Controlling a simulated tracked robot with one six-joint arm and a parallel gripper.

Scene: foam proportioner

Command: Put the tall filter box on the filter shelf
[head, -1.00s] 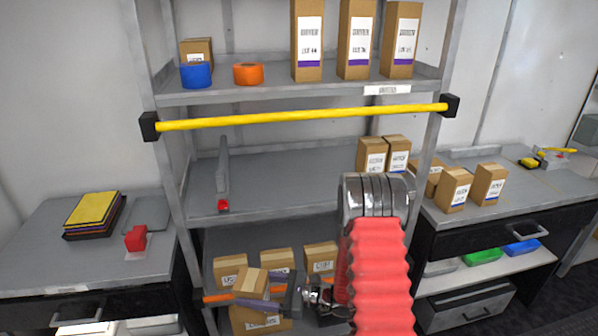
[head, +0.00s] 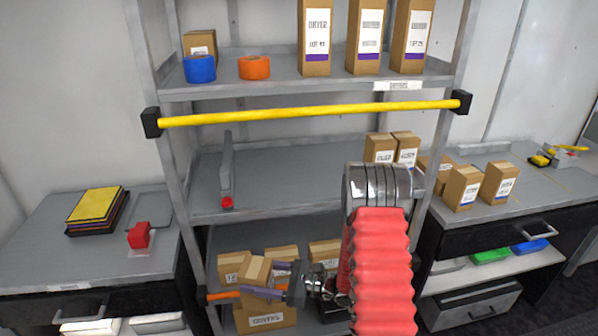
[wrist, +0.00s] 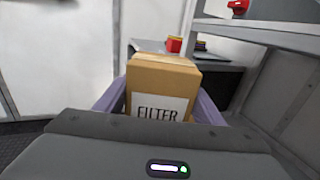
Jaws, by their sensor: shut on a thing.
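A tall brown filter box (head: 254,271) is held between the purple fingers of my gripper (head: 270,280), in front of the lower rack shelf in the head view. In the wrist view the same box (wrist: 163,80) stands between the fingers (wrist: 160,104), its label reading FILTER. The box looks slightly tilted in the head view. The middle shelf (head: 280,180) has two labelled boxes (head: 393,148) at its right, and a grey divider (head: 227,170) with a red end at its left. I cannot read which shelf is marked for filters.
A yellow bar (head: 310,114) crosses the rack above the middle shelf. An orange bar (head: 225,295) crosses low at the left, near the held box. Several boxes (head: 265,318) fill the lower shelf. Tall dryer boxes (head: 314,40) stand above. The middle shelf's centre is clear.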

